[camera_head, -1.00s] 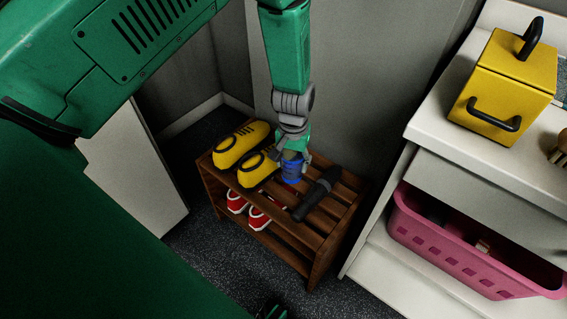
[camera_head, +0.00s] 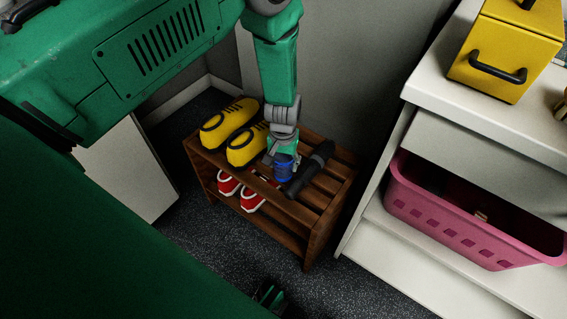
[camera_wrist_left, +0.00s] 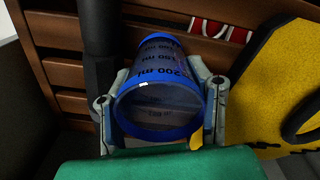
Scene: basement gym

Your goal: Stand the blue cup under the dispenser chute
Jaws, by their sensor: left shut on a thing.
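The blue cup (camera_head: 284,167) is at the wooden rack's top, between the yellow shoes and a black tool-like object. In the left wrist view the cup (camera_wrist_left: 158,85) has blue rims, a see-through wall and "200 ml" marks; its open end faces the camera. My left gripper (camera_head: 284,156) is shut on the cup, with a finger on each side; its fingers (camera_wrist_left: 160,108) also show in the left wrist view. I cannot tell whether the cup's base touches the slats. I cannot make out a dispenser chute.
The rack (camera_head: 322,205) holds yellow shoes (camera_head: 230,122), a black tool-like object (camera_head: 311,170) close right of the cup, and red shoes (camera_head: 256,195) below. At right, a white counter (camera_head: 432,95) carries a yellow box with black handles (camera_head: 506,55); a pink basket (camera_head: 470,225) sits below.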

